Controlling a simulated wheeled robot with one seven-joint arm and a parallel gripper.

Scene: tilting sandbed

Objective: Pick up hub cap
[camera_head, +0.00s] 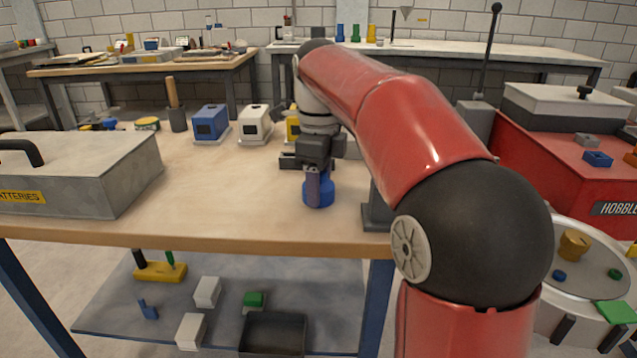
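My gripper (313,188) points down over the wooden workbench, near its front edge. A small blue round piece (319,197) stands on the bench right at the fingertips. One grey finger covers part of its front, and the other finger is hidden, so I cannot tell whether the fingers touch or grip it. No piece is marked as the hub cap, and I cannot tell for certain whether this blue piece is it. My red arm crosses the right half of the view and hides part of the bench.
A grey batteries box (128,187) stands at the bench's left. Blue (210,121) and white (254,123) housings stand behind my gripper, with a yellow one partly hidden. A red box (560,165) and a round tray (566,222) with small parts lie right. Bench between box and gripper is clear.

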